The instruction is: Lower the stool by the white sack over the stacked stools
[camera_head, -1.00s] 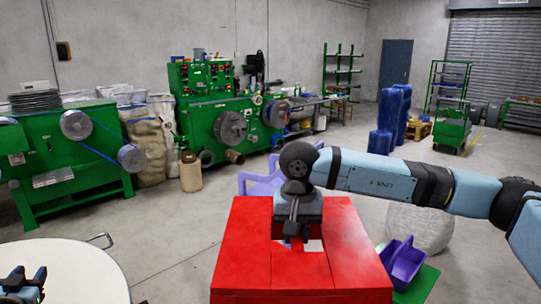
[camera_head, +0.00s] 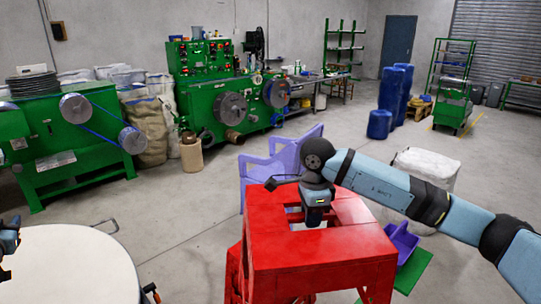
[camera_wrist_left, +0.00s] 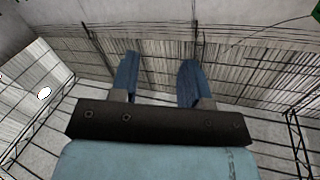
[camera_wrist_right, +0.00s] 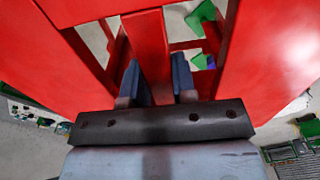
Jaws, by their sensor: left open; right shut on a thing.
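A red stool (camera_head: 330,260) with a slot in its seat is in front of me in the head view. My right gripper (camera_head: 314,222) is shut on the bar in the middle of the seat. The right wrist view shows the fingers either side of this red bar (camera_wrist_right: 150,45). I cannot tell whether the legs touch anything. The white sack (camera_head: 428,163) stands behind my right forearm, which partly covers it. My left gripper (camera_wrist_left: 158,82) is open and empty.
A purple chair-like piece (camera_head: 260,170) is behind the red stool. A white round table (camera_head: 70,265) is at the near left. Green machines (camera_head: 215,100) stand farther back; open floor lies between.

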